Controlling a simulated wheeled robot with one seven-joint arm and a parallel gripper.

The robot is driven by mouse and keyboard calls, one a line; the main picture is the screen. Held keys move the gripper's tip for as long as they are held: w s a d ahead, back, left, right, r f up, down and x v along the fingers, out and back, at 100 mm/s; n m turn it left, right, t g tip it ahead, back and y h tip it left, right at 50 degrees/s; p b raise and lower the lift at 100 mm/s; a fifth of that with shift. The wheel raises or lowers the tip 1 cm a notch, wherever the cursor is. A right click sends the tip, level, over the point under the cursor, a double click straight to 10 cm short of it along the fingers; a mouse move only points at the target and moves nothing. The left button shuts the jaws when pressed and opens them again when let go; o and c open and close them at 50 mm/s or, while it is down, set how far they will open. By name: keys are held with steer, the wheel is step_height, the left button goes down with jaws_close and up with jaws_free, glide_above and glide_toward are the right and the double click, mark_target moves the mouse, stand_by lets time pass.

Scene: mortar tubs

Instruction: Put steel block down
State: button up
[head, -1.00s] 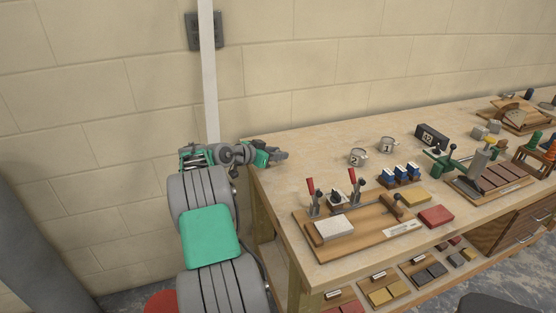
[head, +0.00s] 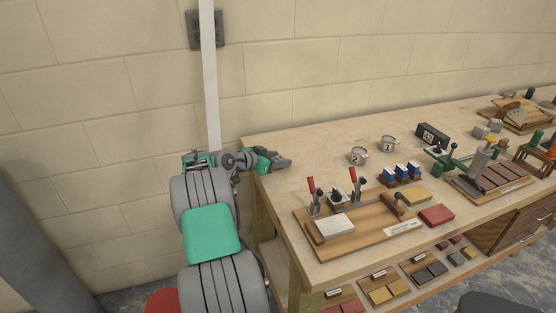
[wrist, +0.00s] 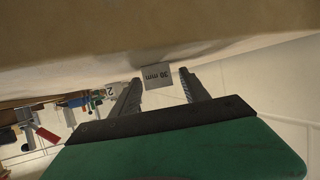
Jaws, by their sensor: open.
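The steel block (wrist: 157,77) is a small grey block marked "30 mm" in the wrist view. It sits between my two fingertips, at the surface of the bench. My gripper (wrist: 161,82) is open, with a narrow gap showing on each side of the block. In the head view my gripper (head: 284,163) is low over the back left corner of the workbench (head: 310,165). The block cannot be made out there, hidden by the gripper.
To the right stand two numbered metal cups (head: 358,155), a dark block marked 42 (head: 431,137) and blue pieces on a wooden stand (head: 401,174). A clamp board (head: 362,238) lies nearer the front. The bench left of the cups is clear. A wall rises behind.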

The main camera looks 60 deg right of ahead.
steer(key=w+a+r+n+t+y, duration=0.1)
steer(key=w+a+n+t+y, duration=0.3)
steer(key=a, duration=0.7)
steer(key=w+a+r+n+t+h, duration=0.1)
steer(key=w+a+n, duration=0.35)
steer(key=a, duration=0.75)
steer(key=w+a+r+n+t+y, duration=0.2)
steer(key=w+a, duration=0.5)
steer(key=a, duration=0.4)
steer(key=s+a+f+n+y, duration=0.25)
steer(key=s+a+n, duration=0.2)
steer(key=a, duration=0.55)
steer(key=s+a+f+n+y, duration=0.25)
steer(key=s+a+n, duration=0.2)
steer(key=a, duration=0.55)
steer(key=s+a+f+n+y, duration=0.1)
steer(key=s+a+n+y, duration=0.3)
steer(key=a, duration=0.7)
step_height(320, 180, up, 9)
steer(key=t+h+p, duration=0.1)
steer(key=p, duration=0.5)
steer(key=shift+w+d+r+m+p, duration=0.15)
steer(key=shift+d+r+m+p, duration=0.05)
steer(key=shift+m+p, duration=0.15)
